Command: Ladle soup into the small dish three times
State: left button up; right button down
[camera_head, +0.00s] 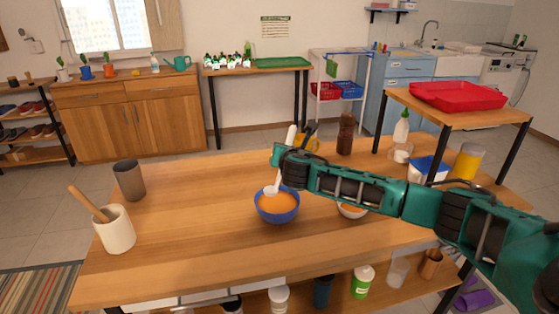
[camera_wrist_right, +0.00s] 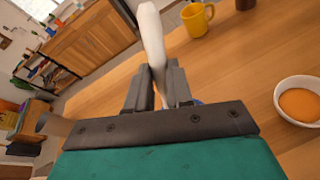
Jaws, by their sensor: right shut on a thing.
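The blue bowl (camera_head: 277,207) of orange soup stands near the middle of the wooden table. My right gripper (camera_head: 290,154) is above it, shut on the handle of a white ladle (camera_head: 274,187). The ladle points down into the bowl, and its lower end is at the soup; how deep I cannot tell. The handle also rises between the fingers in the right wrist view (camera_wrist_right: 152,40). The small white dish (camera_head: 352,210) stands right of the bowl, partly behind my arm. In the right wrist view the small dish (camera_wrist_right: 299,101) holds orange soup. My left gripper is not in view.
A yellow mug (camera_head: 311,143) and a brown bottle (camera_head: 345,134) stand behind my right arm. A grey cup (camera_head: 129,180) and a cream pot with a wooden utensil (camera_head: 115,230) stand at the left. The table between them and the bowl is clear.

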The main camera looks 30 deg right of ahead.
jog(key=shift+w+d+r+n+t+y, duration=0.1)
jog(key=shift+d+n+t+y, duration=0.35)
jog(key=shift+t, duration=0.1)
jog(key=shift+w+d+r+n+t+y, duration=0.1)
jog(key=shift+d+n+t+y, duration=0.25)
jog(key=shift+n+t+y, duration=0.15)
jog(key=shift+a, duration=0.1)
